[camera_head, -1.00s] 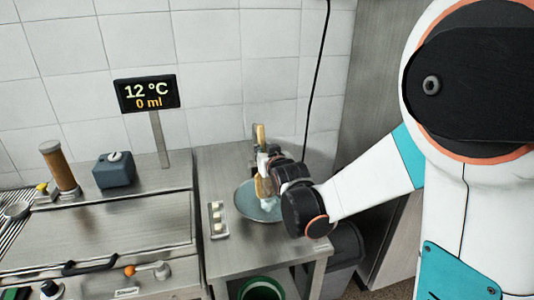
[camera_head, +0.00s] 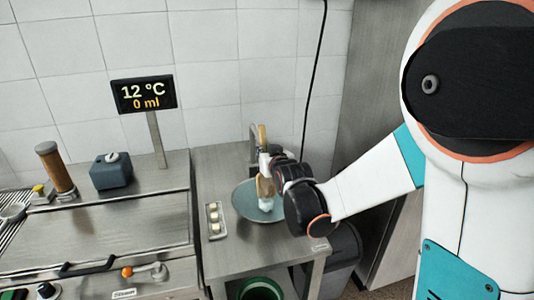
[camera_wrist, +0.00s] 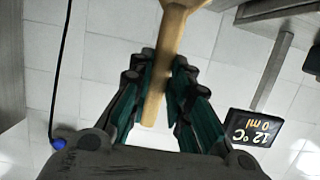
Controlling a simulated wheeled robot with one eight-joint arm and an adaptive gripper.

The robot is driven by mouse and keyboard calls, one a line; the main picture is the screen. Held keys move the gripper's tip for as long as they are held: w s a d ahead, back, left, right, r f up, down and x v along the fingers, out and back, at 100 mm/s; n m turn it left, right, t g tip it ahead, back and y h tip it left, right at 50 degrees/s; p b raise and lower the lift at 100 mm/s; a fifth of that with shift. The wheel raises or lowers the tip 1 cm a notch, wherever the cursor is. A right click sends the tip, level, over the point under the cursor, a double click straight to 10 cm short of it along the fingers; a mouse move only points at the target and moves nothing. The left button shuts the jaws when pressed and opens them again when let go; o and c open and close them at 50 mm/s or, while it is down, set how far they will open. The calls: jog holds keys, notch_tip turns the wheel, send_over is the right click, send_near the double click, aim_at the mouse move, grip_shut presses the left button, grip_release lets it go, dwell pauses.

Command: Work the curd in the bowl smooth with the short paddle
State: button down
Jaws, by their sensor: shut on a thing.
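The wooden paddle (camera_wrist: 163,65) is gripped between my gripper's fingers (camera_wrist: 160,95) in the wrist view, its wider end toward the top edge. In the head view its handle (camera_head: 262,136) sticks up above my gripper (camera_head: 266,163), and its lower part (camera_head: 265,186) points down over the bowl. The wide grey-blue bowl (camera_head: 242,203) stands on the steel side table. A small pale patch (camera_head: 266,204), seemingly curd, shows at the paddle's lower end. My wrist hides part of the bowl's right side, and I cannot tell whether the paddle touches the bottom.
A small tray (camera_head: 215,232) with a few pale pieces lies left of the bowl. A display (camera_head: 144,94) reads 12 °C and 0 ml. A blue-grey box (camera_head: 111,172) and brown cylinder (camera_head: 56,168) stand left. A green bin (camera_head: 261,289) is below the table.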

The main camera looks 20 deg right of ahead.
jog(key=shift+a+r, duration=0.1)
jog(key=shift+a, duration=0.5)
jog(key=shift+d, duration=0.1)
jog(key=shift+d, duration=0.85)
jog(key=shift+a, duration=0.1)
jog(key=shift+a, duration=0.85)
jog(key=shift+r, duration=0.1)
